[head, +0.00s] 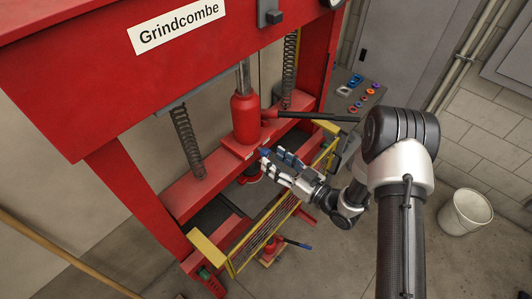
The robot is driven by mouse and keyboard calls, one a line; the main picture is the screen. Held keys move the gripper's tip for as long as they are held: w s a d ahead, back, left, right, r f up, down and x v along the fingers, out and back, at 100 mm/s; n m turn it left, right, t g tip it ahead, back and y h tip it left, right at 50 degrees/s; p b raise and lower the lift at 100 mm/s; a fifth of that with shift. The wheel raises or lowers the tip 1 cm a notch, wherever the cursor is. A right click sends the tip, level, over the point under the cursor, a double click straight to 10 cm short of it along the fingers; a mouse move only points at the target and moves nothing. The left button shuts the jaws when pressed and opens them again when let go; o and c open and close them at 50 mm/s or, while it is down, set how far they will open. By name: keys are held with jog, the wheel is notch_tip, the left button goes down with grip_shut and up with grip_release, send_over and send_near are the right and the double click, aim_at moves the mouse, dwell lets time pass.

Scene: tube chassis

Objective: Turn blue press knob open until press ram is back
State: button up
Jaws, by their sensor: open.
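The red press (60,70) carries a Grindcombe sign and fills the left and middle. Its red jack (245,120) stands upright on the crossbeam, with a bright metal ram (243,76) showing above it. A small blue knob (264,152) sits low at the jack's right side, partly hidden by my fingers. My gripper (272,161) reaches in from the right with its fingers open at the knob. I cannot tell whether they touch it.
A dark pump handle (318,117) sticks out right from the jack, above my gripper. A yellow-framed guard (262,240) stands below. A small red jack (271,252) is on the floor. A white bucket (465,212) stands right. A bench (350,105) holds coloured rings behind.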

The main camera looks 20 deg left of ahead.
aim_at(268, 156)
jog(key=shift+x, duration=2.3)
jog(key=shift+c, duration=0.2)
jog(key=c, duration=1)
